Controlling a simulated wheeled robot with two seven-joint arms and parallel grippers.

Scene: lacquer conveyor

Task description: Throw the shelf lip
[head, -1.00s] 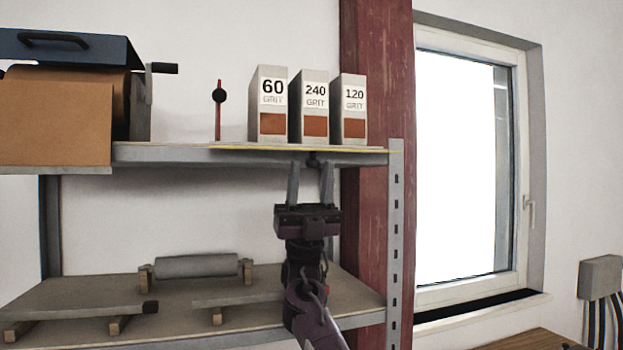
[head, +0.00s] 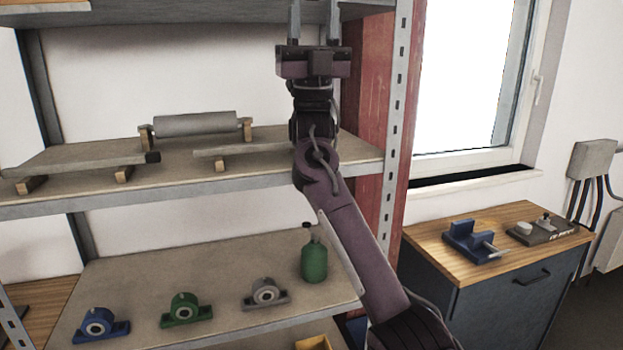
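The upper shelf (head: 190,14) is cut off by the top of the head view; only part of its front edge and underside shows. Its lip and what stands on it are mostly out of frame. My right gripper (head: 314,18) points up at this shelf's front edge, fingers upright and apart, with a clear gap between them. Its fingertips run to the top of the frame, so contact with the lip cannot be seen. My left gripper is not in view.
The middle shelf (head: 80,190) carries a grey roller (head: 195,124) and plates on wooden blocks. The lower shelf (head: 150,262) holds bearing blocks and a green bottle (head: 314,258). A slotted upright (head: 392,130) stands right of my arm, and a cabinet (head: 500,290) beyond.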

